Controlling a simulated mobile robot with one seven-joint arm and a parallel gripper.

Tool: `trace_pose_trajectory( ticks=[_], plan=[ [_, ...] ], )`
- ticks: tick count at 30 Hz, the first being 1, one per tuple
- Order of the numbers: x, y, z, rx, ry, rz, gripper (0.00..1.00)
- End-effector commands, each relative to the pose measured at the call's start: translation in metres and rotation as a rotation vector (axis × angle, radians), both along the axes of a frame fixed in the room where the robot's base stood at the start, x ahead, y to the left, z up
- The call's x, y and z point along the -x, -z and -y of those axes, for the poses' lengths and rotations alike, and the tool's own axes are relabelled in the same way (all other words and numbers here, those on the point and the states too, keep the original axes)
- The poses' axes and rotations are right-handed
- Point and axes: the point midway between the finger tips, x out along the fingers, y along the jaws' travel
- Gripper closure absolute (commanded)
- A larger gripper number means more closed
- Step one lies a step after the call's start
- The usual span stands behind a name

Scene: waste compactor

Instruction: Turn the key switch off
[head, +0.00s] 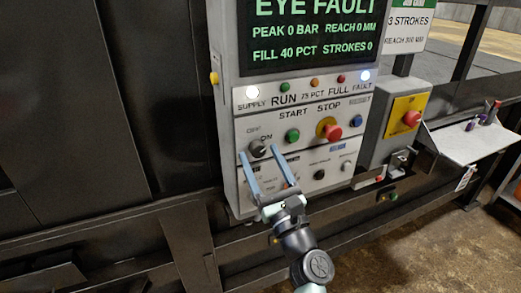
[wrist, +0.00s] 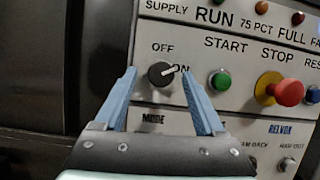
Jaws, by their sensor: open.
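The key switch (head: 257,148) is a dark round knob on the upper left of the control panel's lower face, with an ON label beside it. In the wrist view the key switch (wrist: 161,73) has a light pointer that points right and slightly up, toward the ON label; OFF is printed above it. My gripper (head: 258,153) is open and empty, its two blue fingers reaching toward the panel. In the wrist view the fingers of my gripper (wrist: 158,75) stand on either side of the knob in the picture. I cannot tell how far the fingertips are from it.
A green START button (wrist: 220,81) and a red STOP button (wrist: 290,92) on a yellow collar sit right of the switch. Lower switches (head: 319,174) line the panel. A yellow box with a red button (head: 411,118) and a shelf (head: 470,140) stand farther right. The display (head: 310,30) reads EYE FAULT.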

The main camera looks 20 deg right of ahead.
Motion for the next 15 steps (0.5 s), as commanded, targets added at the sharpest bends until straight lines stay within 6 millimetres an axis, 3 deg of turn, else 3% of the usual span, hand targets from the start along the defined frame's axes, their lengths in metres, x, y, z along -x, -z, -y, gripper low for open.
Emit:
trace_pose_trajectory(
  ticks=[13, 15],
  plan=[
    [-0.0094, -0.0039, -0.0004, 0.001, 0.000, 0.000, 0.28],
    [-0.0093, -0.0039, -0.0004, 0.001, 0.000, 0.000, 0.41]
  ],
)
